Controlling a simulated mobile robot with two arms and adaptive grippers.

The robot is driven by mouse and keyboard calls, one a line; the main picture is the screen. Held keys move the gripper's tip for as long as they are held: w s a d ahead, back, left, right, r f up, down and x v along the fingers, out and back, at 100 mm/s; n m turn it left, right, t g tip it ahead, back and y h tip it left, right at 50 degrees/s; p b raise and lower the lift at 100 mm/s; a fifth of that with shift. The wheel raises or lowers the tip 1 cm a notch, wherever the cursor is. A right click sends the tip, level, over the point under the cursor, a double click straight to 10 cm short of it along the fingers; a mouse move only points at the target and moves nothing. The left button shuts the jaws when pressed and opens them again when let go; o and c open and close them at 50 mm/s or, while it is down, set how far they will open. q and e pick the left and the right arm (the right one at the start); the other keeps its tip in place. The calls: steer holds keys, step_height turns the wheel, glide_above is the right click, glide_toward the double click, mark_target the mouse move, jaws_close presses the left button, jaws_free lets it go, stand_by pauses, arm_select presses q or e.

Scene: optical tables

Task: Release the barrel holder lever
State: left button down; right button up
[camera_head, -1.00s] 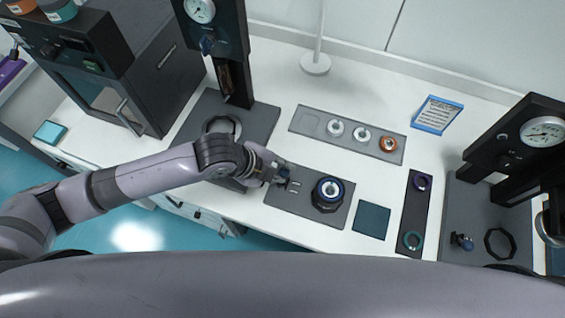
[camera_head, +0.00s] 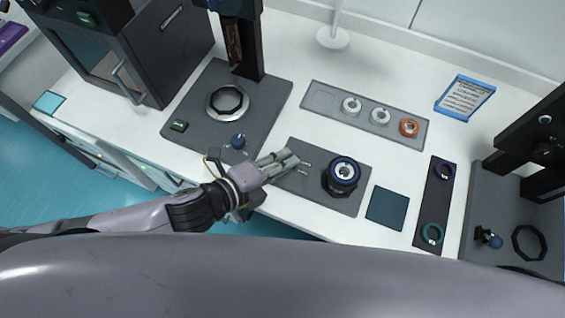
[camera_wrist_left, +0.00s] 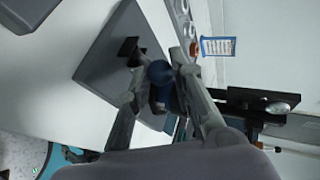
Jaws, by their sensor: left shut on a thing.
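The barrel holder is a dark grey plate (camera_head: 322,199) in the middle of the white table. A black barrel with a blue ring (camera_head: 343,174) stands upright at its right side. My left gripper (camera_head: 291,160) reaches over the plate's left part, beside two small light slots. In the left wrist view its fingers (camera_wrist_left: 160,80) close around the lever's round blue knob (camera_wrist_left: 159,71). The gripper is shut on this lever. In the head view the fingers hide the knob. My right gripper is not in view.
A press base (camera_head: 192,130) with a ring and another blue knob (camera_head: 238,141) lies to the left. A tray with white and orange rings (camera_head: 331,111) is behind the holder. A teal pad (camera_head: 388,208) and dark strip (camera_head: 438,206) lie to the right.

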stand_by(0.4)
arm_select(q)
steer(key=c, duration=1.4)
jaws_free()
steer(key=v, duration=0.7)
steer(key=shift+s+a, duration=0.15)
steer(key=shift+s, duration=0.05)
